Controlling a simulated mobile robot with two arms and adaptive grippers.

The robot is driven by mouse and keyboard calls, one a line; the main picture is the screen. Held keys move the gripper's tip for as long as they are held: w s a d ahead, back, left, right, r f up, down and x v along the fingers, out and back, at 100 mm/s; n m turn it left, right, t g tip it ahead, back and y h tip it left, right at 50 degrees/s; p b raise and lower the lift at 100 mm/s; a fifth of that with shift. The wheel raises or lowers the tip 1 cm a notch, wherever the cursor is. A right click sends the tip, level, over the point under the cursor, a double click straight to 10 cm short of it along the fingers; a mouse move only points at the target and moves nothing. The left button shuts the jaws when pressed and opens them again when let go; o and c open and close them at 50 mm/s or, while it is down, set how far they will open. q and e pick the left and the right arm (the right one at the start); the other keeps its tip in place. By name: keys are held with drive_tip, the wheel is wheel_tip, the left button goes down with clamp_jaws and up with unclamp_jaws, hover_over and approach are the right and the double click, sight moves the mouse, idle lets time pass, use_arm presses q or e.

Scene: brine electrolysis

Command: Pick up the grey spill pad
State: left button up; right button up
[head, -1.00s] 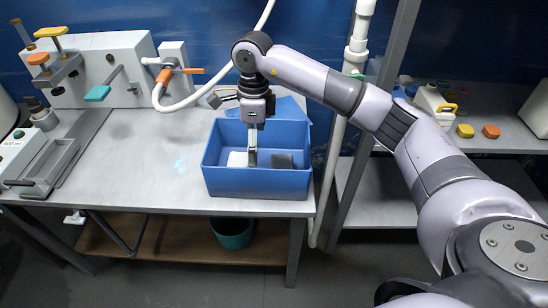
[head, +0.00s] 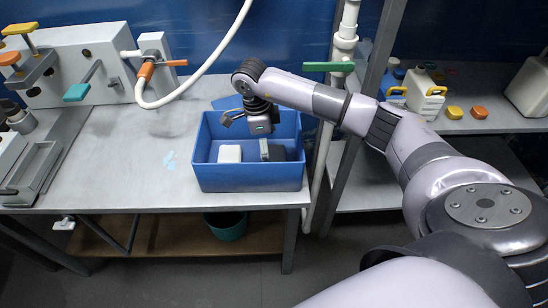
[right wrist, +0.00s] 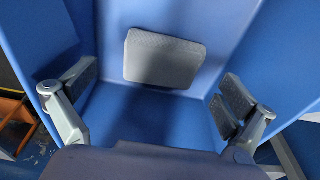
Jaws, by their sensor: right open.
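My right gripper (head: 265,150) points down into the bin at the grey pad. In the right wrist view the gripper (right wrist: 155,95) is open, with its fingers wide apart. My left gripper is out of view.
The bin (right wrist: 140,118) has upright walls close around my fingers. It stands at the right end of a metal bench (head: 120,165). A white pipe and shelf post rise just to its right.

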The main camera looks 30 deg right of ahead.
sight(274, 156)
drive_tip(key=f, duration=0.1)
drive_tip(key=d+f, duration=0.1)
drive_tip(key=f, duration=0.1)
drive_tip(key=f+p, duration=0.1)
drive_tip(key=shift+s+d+f, duration=0.2)
drive_tip(key=shift+d+f, duration=0.1)
drive_tip(key=shift+f, duration=0.1)
drive_tip(key=c, duration=1.1)
drive_tip(key=shift+r, duration=0.1)
wheel_tip(274, 156, up, 20)
drive_tip(key=shift+f, duration=0.1)
drive_tip(key=o, duration=0.7)
drive_tip(key=shift+c, duration=0.2)
drive_tip(key=c, duration=0.5)
